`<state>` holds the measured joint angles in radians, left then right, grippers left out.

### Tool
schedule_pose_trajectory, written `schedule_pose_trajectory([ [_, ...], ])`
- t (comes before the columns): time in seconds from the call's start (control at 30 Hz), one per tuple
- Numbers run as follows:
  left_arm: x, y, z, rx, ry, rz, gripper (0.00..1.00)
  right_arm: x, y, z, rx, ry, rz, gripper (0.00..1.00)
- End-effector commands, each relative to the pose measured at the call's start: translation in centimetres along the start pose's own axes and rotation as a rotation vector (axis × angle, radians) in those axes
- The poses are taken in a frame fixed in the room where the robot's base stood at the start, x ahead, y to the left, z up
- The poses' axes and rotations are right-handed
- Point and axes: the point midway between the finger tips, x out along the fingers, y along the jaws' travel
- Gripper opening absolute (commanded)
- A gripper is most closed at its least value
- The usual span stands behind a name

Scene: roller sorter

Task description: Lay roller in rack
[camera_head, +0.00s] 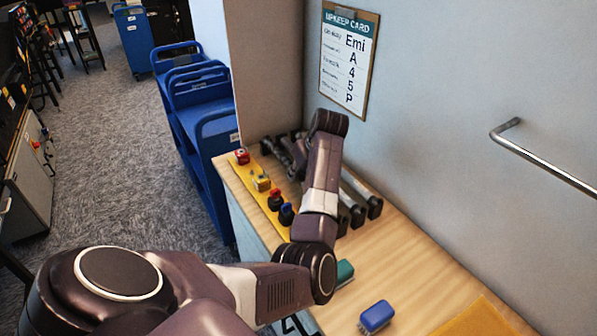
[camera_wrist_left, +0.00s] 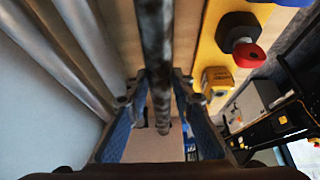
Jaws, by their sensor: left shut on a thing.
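My left gripper (camera_wrist_left: 160,95) shows in the left wrist view with its two blue-padded fingers on either side of a dark, mottled roller (camera_wrist_left: 155,45). It is shut on this roller, which runs lengthwise up the picture. In the head view my left arm reaches over the wooden counter to the wall side, and its bent wrist hides much of the grip. The rack's black end supports (camera_head: 357,214) stand beside the wall, with pale metal rollers (camera_head: 361,188) lying in it. Pale bars (camera_wrist_left: 62,62) also show at the left of the left wrist view. My right gripper is not in view.
A yellow strip (camera_head: 268,205) with red, yellow and blue-topped items lies along the counter's left edge. A blue brush (camera_head: 376,316) and a green item (camera_head: 344,272) lie nearer. An upkeep card (camera_head: 348,60) and a metal rail (camera_head: 545,160) are on the wall. Blue carts (camera_head: 205,125) stand left.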

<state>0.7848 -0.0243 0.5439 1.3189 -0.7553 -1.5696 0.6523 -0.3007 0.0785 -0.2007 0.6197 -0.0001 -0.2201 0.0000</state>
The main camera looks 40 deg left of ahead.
Motion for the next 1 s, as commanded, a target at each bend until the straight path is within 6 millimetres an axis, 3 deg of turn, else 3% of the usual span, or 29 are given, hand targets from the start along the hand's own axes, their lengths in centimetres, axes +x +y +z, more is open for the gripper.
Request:
schedule_pose_trajectory([
  [0.03, 0.49, -0.17, 0.79, 0.006, -0.015, -0.008, 0.0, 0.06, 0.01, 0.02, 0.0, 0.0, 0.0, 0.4],
  [0.83, 0.89, -0.15, 1.32, 0.008, -0.024, -0.008, 0.0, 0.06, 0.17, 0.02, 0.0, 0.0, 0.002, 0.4],
  [0.87, 0.89, -0.16, 1.32, 0.008, -0.024, -0.008, 0.24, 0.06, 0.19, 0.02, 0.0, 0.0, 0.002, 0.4],
  [1.0, 0.78, -0.15, 1.08, 0.006, -0.019, -0.008, 0.39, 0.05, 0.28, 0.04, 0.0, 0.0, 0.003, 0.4],
])
